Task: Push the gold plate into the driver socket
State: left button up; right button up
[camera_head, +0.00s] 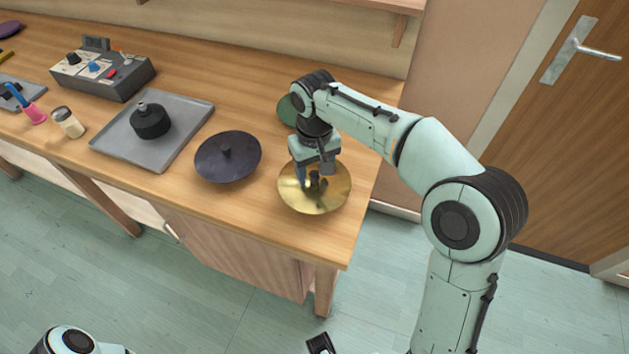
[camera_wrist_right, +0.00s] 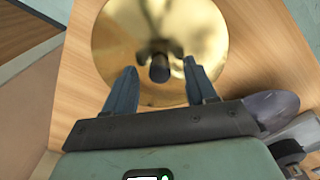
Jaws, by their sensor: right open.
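The gold plate (camera_head: 330,203) is a round, shiny disc with a dark knob at its centre, lying near the right end of the wooden table. In the right wrist view the plate (camera_wrist_right: 112,45) fills the upper middle. My right gripper (camera_head: 315,185) is above the plate, pointing down. Its two fingers are open on either side of the dark knob (camera_wrist_right: 159,70), with gaps showing. The likely driver is a black round unit with a small top stud (camera_head: 150,121) on the grey tray (camera_head: 185,140); I cannot make out its socket. My left gripper is not seen.
A green disc (camera_head: 287,110) is partly hidden behind my right wrist. A control box (camera_head: 103,72), a small jar (camera_head: 68,122) and a pink-based item (camera_head: 35,114) stand at left.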

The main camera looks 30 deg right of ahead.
grip_shut()
dwell(0.3)
